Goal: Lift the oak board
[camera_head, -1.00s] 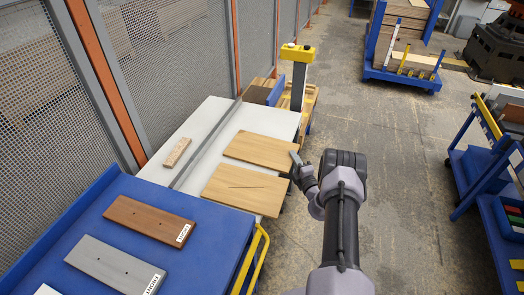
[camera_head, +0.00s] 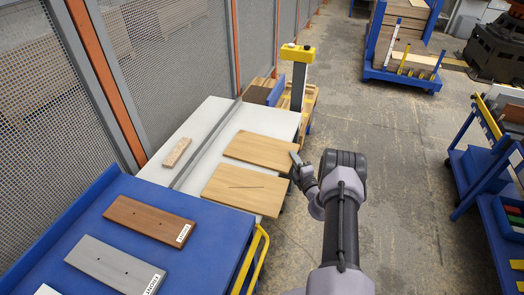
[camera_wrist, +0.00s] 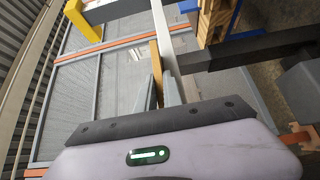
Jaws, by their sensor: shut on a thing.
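Two light-brown wooden boards lie on the white table (camera_head: 214,108): a far plain one, the oak board (camera_head: 258,149), and a near one (camera_head: 243,190) with a thin dark line across it. My gripper (camera_head: 295,163) is at the right end of the far board. In the wrist view the far board shows edge-on as a brown strip (camera_wrist: 155,62) running between the two grey fingers (camera_wrist: 159,92), which are shut on it. Whether the board is clear of the table cannot be told.
A grey rail (camera_head: 207,142) crosses the table, with a small wood block (camera_head: 177,152) beyond it. A blue cart (camera_head: 80,215) holds a brown board (camera_head: 150,220) and a grey board (camera_head: 115,264). A yellow-topped post (camera_head: 298,54) stands behind.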

